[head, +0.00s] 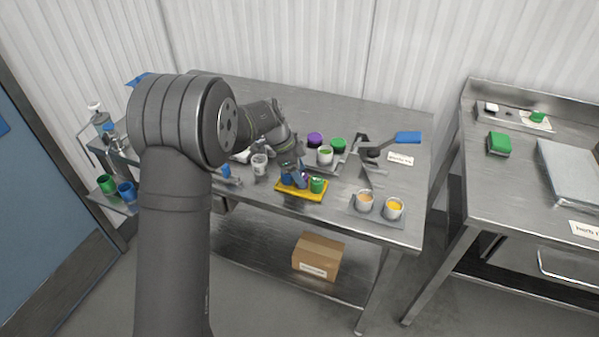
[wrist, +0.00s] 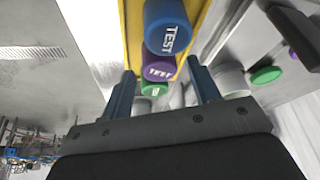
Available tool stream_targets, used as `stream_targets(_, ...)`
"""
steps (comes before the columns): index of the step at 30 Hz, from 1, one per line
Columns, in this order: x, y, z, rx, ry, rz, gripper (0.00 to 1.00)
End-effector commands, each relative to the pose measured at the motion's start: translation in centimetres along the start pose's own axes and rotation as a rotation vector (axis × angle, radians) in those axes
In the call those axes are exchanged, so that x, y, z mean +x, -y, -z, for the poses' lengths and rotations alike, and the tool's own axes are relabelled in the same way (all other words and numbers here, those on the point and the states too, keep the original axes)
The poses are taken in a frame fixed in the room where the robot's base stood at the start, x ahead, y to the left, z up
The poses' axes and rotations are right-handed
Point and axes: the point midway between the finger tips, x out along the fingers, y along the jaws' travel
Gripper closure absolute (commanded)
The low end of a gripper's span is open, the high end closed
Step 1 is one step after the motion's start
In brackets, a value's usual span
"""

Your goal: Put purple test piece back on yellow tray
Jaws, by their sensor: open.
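The yellow tray (head: 287,191) lies near the front edge of the middle table; its yellow edge also shows in the wrist view (wrist: 133,30). The purple test piece (wrist: 158,67) stands in a row between the blue test piece (wrist: 166,27) and a green test piece (wrist: 153,88), and appears to be on the tray. My gripper (wrist: 161,65) is open, its blue fingers on either side of the purple piece in the picture. I cannot tell whether they touch it. In the head view my gripper (head: 296,174) is low over the tray and hides most of the purple piece.
A grey tray with two filled cups (head: 394,208) is to the right. A blue-handled tool (head: 407,138) rests at back right.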

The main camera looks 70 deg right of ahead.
Motion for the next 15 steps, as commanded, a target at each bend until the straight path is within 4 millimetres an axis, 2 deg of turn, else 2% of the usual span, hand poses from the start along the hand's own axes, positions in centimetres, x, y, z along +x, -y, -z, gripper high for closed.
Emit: stream_targets(15, -9.9, 0.0, 0.0, -0.001, 0.0, 0.004, 0.44)
